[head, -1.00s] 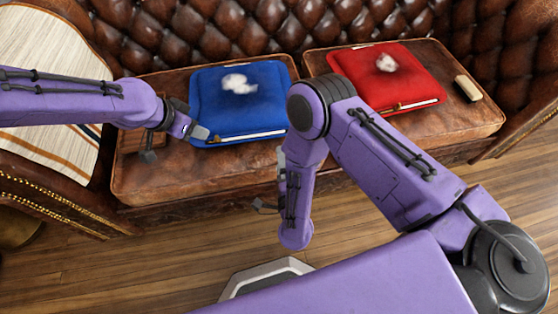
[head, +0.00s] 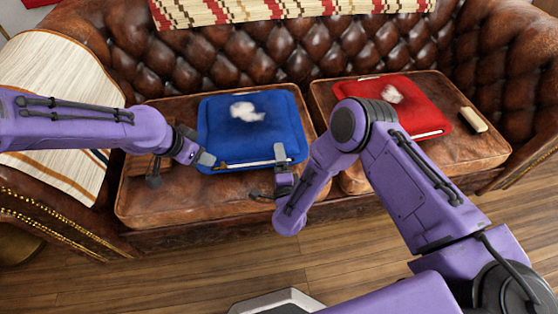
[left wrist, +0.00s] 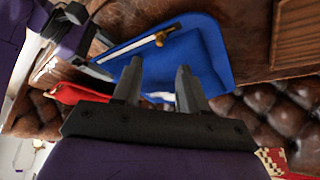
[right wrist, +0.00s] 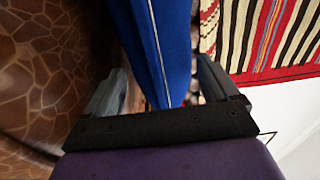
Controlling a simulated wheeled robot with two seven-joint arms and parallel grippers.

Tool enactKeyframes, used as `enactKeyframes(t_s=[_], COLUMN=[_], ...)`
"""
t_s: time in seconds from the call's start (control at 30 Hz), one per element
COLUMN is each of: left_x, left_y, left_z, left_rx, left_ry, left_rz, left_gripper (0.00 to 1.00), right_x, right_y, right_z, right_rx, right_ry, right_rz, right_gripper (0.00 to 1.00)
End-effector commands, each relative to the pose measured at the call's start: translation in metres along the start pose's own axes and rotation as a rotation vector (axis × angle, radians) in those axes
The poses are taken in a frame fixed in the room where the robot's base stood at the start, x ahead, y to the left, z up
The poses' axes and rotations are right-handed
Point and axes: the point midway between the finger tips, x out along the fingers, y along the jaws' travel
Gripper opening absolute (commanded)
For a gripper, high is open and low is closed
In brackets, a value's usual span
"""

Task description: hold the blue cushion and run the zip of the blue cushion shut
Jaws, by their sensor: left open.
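The blue cushion (head: 275,115) lies flat on the left seat of the brown sofa, with white stuffing (head: 247,111) on top. Its pale zip line (head: 256,162) runs along the front edge. The brass zip pull (left wrist: 160,38) shows near the left end of the zip. My left gripper (head: 207,160) is at the cushion's front left corner. In the left wrist view its fingers (left wrist: 157,82) are apart and empty, short of the pull. My right gripper (head: 283,160) is at the front right edge. In the right wrist view its fingers (right wrist: 160,92) are spread, with the cushion's edge (right wrist: 150,45) between them.
A red cushion (head: 415,95) with white stuffing lies on the right seat, partly behind my right arm. A cream and brown block (head: 473,120) lies right of it. A brown wooden item (head: 142,164) is left of the blue cushion. A striped throw (head: 45,80) covers the left armrest.

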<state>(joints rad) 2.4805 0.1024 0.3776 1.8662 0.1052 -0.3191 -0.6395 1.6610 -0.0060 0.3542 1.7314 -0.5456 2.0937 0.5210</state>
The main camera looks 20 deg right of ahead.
Motion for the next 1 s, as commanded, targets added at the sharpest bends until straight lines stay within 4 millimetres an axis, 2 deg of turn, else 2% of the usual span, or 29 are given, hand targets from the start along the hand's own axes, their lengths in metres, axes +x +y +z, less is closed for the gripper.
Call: enactKeyframes(t_s=[0.03,0.17,0.2,0.27,0.3,0.33,0.47,0.53,0.7,1.0], left_x=[0.0,0.0,0.0,0.0,0.0,0.0,0.01,0.018,0.017,-0.002], left_y=[0.0,0.0,0.0,0.0,0.0,0.0,0.002,-0.02,-0.051,-0.08], left_z=[0.0,0.0,0.0,0.0,0.0,0.0,0.01,0.007,0.004,0.0], left_rx=[0.0,0.0,0.0,0.0,0.0,0.0,-0.015,-0.073,-0.573,-1.513], left_ry=[0.0,0.0,0.0,0.0,0.0,0.0,-0.017,-0.012,-0.078,-0.246], left_rz=[0.0,0.0,0.0,0.0,0.0,0.0,0.017,0.01,0.047,0.036], left_gripper=[0.43,0.43,0.36,0.17,0.04,0.0,0.0,0.0,0.0,0.0], right_x=[0.0,0.0,0.0,0.0,0.0,-0.001,-0.001,-0.001,0.0,-0.001], right_y=[0.0,0.0,0.0,0.0,0.0,0.0,0.0,0.0,0.0,0.0], right_z=[0.0,0.0,0.0,0.0,0.0,0.0,0.0,0.0,0.001,0.0], right_rx=[0.0,0.0,0.0,0.0,0.0,0.0,0.0,0.0,0.0,-0.001], right_ry=[0.0,0.0,0.0,0.0,0.0,-0.001,-0.001,-0.001,-0.001,-0.001], right_rz=[0.0,0.0,0.0,0.0,0.0,0.0,0.0,0.0,0.0,0.001], right_gripper=[0.72,0.3,0.25,0.25,0.25,0.25,0.25,0.25,0.25,0.25])
